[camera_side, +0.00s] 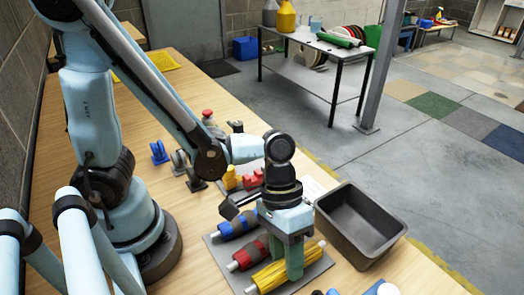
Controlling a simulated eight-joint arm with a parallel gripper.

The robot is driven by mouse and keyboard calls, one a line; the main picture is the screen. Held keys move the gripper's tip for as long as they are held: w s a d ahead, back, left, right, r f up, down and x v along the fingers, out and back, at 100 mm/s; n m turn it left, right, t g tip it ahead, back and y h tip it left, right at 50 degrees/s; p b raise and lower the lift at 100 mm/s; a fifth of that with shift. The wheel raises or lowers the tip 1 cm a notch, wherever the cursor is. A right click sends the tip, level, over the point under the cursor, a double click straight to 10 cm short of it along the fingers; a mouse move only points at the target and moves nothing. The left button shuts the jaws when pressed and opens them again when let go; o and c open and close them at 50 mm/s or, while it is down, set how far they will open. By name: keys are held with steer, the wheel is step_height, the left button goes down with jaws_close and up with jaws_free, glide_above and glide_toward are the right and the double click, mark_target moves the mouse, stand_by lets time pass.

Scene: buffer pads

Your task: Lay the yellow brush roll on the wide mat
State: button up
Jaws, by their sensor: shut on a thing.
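The yellow brush roll (270,277) has pale ends and lies level, slanting from lower left to upper right. My gripper (295,266) points down with its green fingers shut around the roll's middle. The roll is over the front part of a flat grey mat (317,271); I cannot tell whether it touches the mat or hangs just above. A blue roll (239,224) and a red roll (250,253) lie beside it on the same mat, roughly parallel. My gripper and wrist hide part of the yellow roll and of the mat's far right side.
An empty dark bin (360,222) stands right of the mat. Behind the mat are red blocks (248,180), yellow blocks (229,178) and a blue bracket (159,152). Blue and white items (387,289) sit at the bottom edge.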

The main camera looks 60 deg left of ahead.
steer(key=shift+f, duration=0.65)
steer(key=o, duration=1.2)
steer(key=shift+a, duration=0.15)
steer(key=v, duration=1.2)
steer(key=w+a+t+y, duration=0.2)
steer(key=w+a+t, duration=0.1)
steer(key=a, duration=0.4)
steer(key=w+a+r+t+y, duration=0.1)
steer(key=w+a+t+y, duration=0.1)
steer(key=a+t, duration=0.4)
steer(key=shift+w+a+r+y, duration=0.35)
steer(key=shift+w+y, duration=0.05)
steer(key=shift+w, duration=0.05)
